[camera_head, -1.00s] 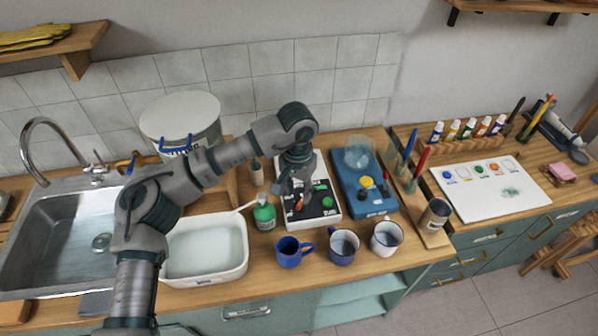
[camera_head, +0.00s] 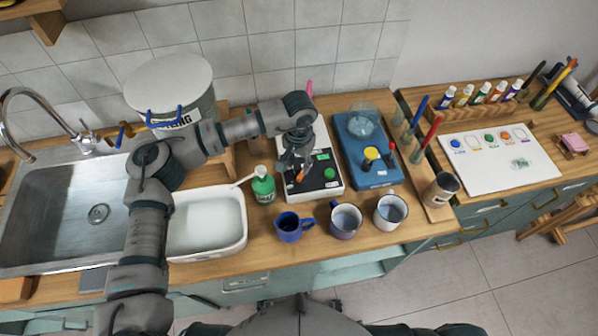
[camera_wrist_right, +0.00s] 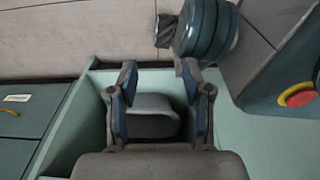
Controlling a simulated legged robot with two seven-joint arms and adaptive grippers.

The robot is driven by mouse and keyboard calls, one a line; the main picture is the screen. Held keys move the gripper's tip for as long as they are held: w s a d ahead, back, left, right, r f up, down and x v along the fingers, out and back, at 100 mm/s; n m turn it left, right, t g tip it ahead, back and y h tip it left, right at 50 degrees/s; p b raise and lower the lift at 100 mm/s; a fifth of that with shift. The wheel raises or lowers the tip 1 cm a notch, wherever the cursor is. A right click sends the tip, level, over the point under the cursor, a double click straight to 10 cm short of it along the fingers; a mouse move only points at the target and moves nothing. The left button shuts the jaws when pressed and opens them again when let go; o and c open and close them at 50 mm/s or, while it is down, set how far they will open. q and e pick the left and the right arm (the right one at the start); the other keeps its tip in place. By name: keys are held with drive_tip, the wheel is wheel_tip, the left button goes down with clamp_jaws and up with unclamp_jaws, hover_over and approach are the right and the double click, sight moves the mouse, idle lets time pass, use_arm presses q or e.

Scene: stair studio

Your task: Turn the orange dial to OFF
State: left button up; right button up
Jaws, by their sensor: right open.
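The orange dial (camera_head: 299,177) is a small orange part on the black top of a white device on the wooden counter. A green button (camera_head: 330,173) and a small green display (camera_head: 322,156) sit to its right. My left gripper (camera_head: 293,171) points down over the left half of the device, right by the dial. It partly hides the panel, and I cannot tell whether it touches the dial or how far its fingers are apart. My right gripper (camera_wrist_right: 158,82) shows in the right wrist view, open and empty, low in front of a green cabinet.
A blue device (camera_head: 372,185) with a yellow knob stands to the right. A green bottle (camera_head: 263,187) and a white basin (camera_head: 207,249) are on the left. A large pot (camera_head: 172,95) stands behind.

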sight(300, 175)
use_arm(q)
drive_tip(key=f, duration=0.5)
drive_tip(key=shift+d+f, duration=0.35)
drive_tip(key=shift+d, duration=0.05)
drive_tip(key=shift+a, duration=0.15)
drive_tip(key=shift+a, duration=0.1)
clamp_jaws()
